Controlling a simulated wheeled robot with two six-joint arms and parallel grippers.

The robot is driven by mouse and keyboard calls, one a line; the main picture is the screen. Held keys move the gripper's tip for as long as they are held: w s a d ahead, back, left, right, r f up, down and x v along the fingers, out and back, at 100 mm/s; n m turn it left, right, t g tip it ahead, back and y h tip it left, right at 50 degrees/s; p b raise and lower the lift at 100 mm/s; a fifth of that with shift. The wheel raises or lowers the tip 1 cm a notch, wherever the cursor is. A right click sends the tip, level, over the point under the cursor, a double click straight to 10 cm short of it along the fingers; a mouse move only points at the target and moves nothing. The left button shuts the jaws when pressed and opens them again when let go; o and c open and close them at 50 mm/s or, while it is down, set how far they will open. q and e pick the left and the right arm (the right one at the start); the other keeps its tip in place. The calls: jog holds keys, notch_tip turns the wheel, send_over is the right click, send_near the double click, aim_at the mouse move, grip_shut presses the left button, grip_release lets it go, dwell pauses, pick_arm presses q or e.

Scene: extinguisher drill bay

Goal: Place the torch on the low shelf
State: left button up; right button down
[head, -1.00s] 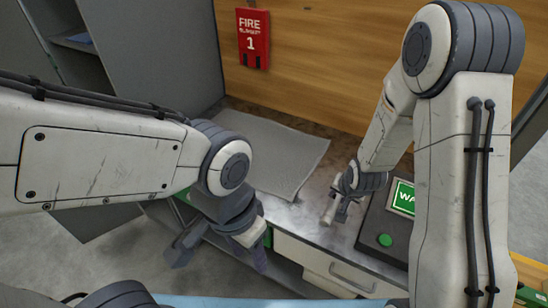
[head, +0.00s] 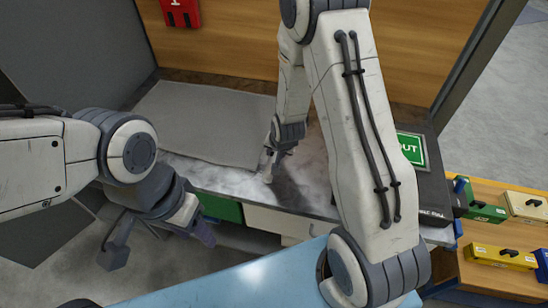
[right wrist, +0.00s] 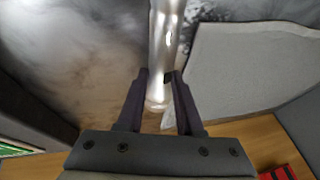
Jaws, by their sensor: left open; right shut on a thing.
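A silvery cylinder that looks like the torch (right wrist: 165,50) stands out between the fingers of my right gripper (right wrist: 158,100) in the right wrist view. In the head view the right gripper (head: 271,160) is shut on it, above the worktop (head: 230,182); only a small pale end of the torch (head: 267,172) shows. I cannot tell whether it touches the worktop. My left gripper (head: 158,245) is open and empty, with its fingers spread in front of the bench at the left. I cannot tell for certain which surface is the low shelf.
A grey mat (head: 205,120) lies on the worktop. A dark box with a green sign (head: 411,150) stands at its right, partly behind my arm. A wooden surface (head: 465,275) at the far right carries several coloured boxes. A red box (head: 180,10) hangs on the wooden wall.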

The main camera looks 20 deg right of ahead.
jog(key=shift+w+f, duration=0.1)
jog(key=shift+f, duration=0.4)
jog(key=shift+r, duration=0.2)
jog(key=shift+f, duration=0.25)
jog(key=c, duration=0.6)
grip_release()
pick_arm(q)
jog(key=shift+f, duration=0.45)
pick_arm(e)
jog(key=shift+o, duration=0.2)
pick_arm(q)
jog(key=shift+a, duration=0.1)
pick_arm(e)
jog(key=shift+r, duration=0.1)
